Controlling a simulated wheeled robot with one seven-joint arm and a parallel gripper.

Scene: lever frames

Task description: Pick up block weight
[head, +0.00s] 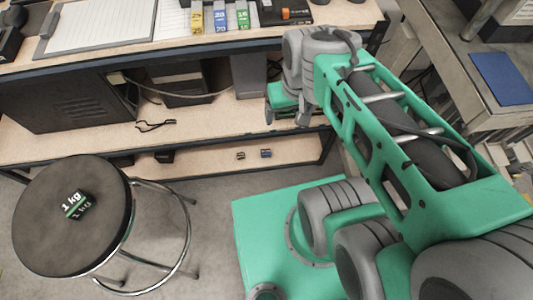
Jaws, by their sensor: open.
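The block weight (76,206) is a small dark block with a green band and "1 kg" printed on it. It lies on the round dark seat of a stool (45,245) at the lower left of the head view. My gripper (286,117) is at the upper middle, in front of the desk and far to the right of the block. Its fingers point down and are apart, with nothing seen between them. My wrist and forearm partly cover the gripper's upper part.
The desk (100,62) behind holds a clipboard (100,20) and yellow, blue and green numbered items (220,16). Its shelf (60,140) below bears dark boxes (75,98). A side table with a blue pad (503,78) is at right. Floor between stool and my base is clear.

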